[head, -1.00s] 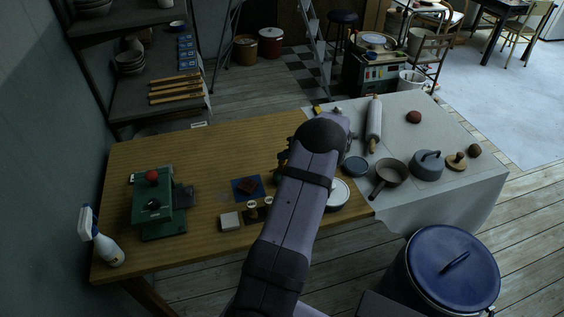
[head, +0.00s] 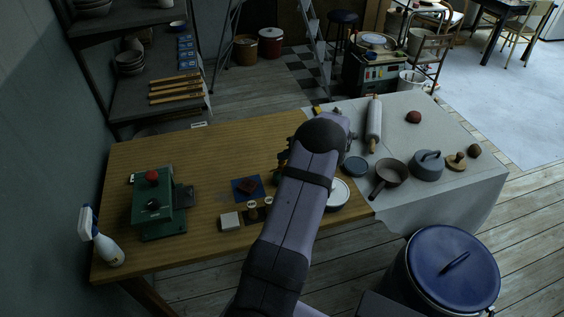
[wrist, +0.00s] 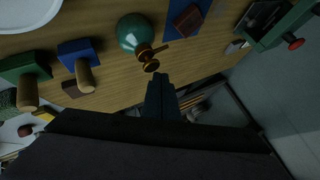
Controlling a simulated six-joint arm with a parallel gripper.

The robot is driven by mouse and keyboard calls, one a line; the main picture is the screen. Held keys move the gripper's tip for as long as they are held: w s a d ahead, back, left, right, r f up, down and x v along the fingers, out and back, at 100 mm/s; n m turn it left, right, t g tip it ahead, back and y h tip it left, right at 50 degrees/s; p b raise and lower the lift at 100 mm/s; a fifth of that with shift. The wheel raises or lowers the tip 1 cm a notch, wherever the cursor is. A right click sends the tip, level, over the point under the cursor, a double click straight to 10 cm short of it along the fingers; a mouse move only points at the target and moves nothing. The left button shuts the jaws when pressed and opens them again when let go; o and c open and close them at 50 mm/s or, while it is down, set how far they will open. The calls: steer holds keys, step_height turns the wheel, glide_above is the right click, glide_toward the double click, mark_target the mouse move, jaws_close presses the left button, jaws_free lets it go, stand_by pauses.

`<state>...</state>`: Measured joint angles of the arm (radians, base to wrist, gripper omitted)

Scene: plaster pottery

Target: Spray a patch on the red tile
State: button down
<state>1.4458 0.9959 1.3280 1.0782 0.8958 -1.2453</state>
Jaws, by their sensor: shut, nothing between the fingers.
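The red tile (head: 247,186) lies on a blue mat (head: 237,195) at the middle of the wooden table. In the wrist view the tile (wrist: 187,19) is at the top, right of a round green vessel with brass fittings (wrist: 136,33). This vessel looks like a sprayer and stands on the wood; my arm mostly hides it in the head view. My gripper (wrist: 160,78) is shut and empty, its tips close to the brass fittings, with no contact visible. In the head view my arm hides the gripper. A white spray bottle with a blue trigger (head: 108,250) stands at the table's left end.
A green press with a red knob (head: 160,205) stands left of the mat. A blue block (wrist: 78,52) and a green block (wrist: 20,66), both with wooden handles, stand left of the vessel in the wrist view. Pans and a rolling pin (head: 374,120) occupy the cloth; the table's back left is clear.

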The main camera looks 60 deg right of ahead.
steer(key=shift+f+b, duration=0.7)
steer(key=shift+b, duration=0.45)
stand_by(0.7)
steer(key=shift+r, duration=0.8)
step_height(320, 180, up, 6)
steer(key=shift+f+p, duration=0.1)
steer(key=shift+p, duration=0.5)
stand_by(0.8)
